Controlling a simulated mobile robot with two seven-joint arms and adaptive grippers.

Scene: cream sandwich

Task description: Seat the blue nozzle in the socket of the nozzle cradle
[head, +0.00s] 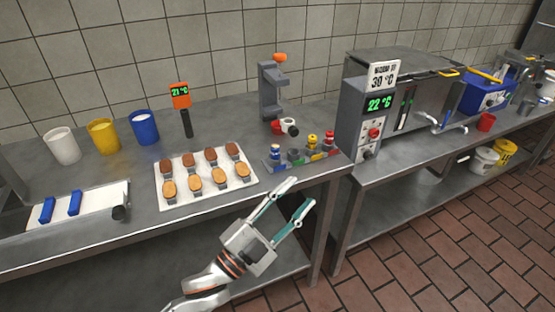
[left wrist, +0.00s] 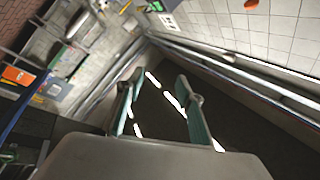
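The nozzle cradle (head: 301,158) is a low strip with coloured sections near the right front corner of the left steel table. A small blue nozzle (head: 275,151) is at the cradle's left end; I cannot tell whether it sits in a socket or just beside one. A yellow nozzle (head: 312,141) and a red nozzle (head: 329,138) stand further right on the cradle. My left gripper (head: 303,191) is open and empty in front of the table edge, apart from the cradle. Its two spread fingers also show in the left wrist view (left wrist: 158,92). My right gripper is not in view.
A grey stand (head: 270,92) holding a white and red part is behind the cradle. A white tray (head: 207,195) with several biscuits is to the left. A machine with a green display (head: 378,103) stands to the right, past a gap between tables.

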